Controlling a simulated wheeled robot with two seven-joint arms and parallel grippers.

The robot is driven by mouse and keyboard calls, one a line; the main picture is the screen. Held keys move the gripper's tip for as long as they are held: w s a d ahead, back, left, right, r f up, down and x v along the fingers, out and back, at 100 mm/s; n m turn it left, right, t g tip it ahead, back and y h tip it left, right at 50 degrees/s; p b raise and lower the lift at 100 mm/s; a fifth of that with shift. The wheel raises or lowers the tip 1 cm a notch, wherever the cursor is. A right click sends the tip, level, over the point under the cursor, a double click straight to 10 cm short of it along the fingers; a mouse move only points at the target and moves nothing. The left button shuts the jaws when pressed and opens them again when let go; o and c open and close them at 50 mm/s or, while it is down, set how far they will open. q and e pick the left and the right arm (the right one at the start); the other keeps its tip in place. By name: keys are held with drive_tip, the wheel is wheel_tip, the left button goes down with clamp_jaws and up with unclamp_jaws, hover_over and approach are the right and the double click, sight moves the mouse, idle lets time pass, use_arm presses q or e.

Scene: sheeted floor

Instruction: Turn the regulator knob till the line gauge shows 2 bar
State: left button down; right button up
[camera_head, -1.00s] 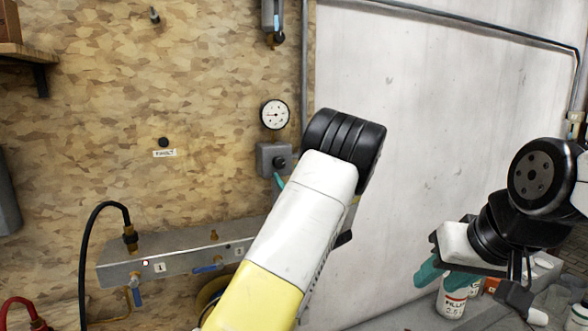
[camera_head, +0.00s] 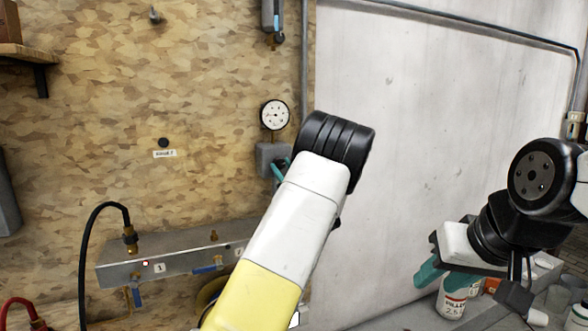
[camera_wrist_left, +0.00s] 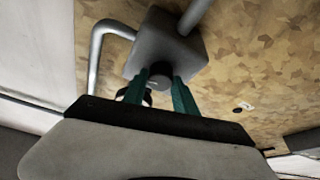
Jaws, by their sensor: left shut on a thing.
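The round white line gauge (camera_head: 275,115) hangs on the chipboard wall in the head view; its needle and numbers are too small to read. Below it is the grey regulator body (camera_head: 265,153), partly hidden by my arm. My left gripper (camera_head: 281,168) is at the regulator. In the left wrist view its teal fingers (camera_wrist_left: 160,92) stand on either side of the dark round regulator knob (camera_wrist_left: 160,74), shut on it. My right gripper (camera_head: 445,276) hangs at the lower right, its teal fingers apart, away from the regulator.
A grey manifold (camera_head: 190,260) with blue-handled valves and a black hose runs along the wall at lower left. A vertical pipe (camera_head: 304,60) passes beside the gauge. A white bottle (camera_head: 452,303) stands below my right gripper. The pale wall panel is bare.

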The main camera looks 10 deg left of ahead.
use_arm(q)
drive_tip(key=shift+m+t+h, duration=0.4)
drive_tip(key=shift+m+h, duration=0.2)
drive_tip(key=shift+m, duration=0.7)
drive_tip(key=c, duration=1)
unclamp_jaws()
drive_tip(key=shift+s, duration=0.1)
drive_tip(key=v, duration=0.7)
drive_tip(key=shift+s+d+f, duration=0.2)
drive_tip(key=shift+s, duration=0.05)
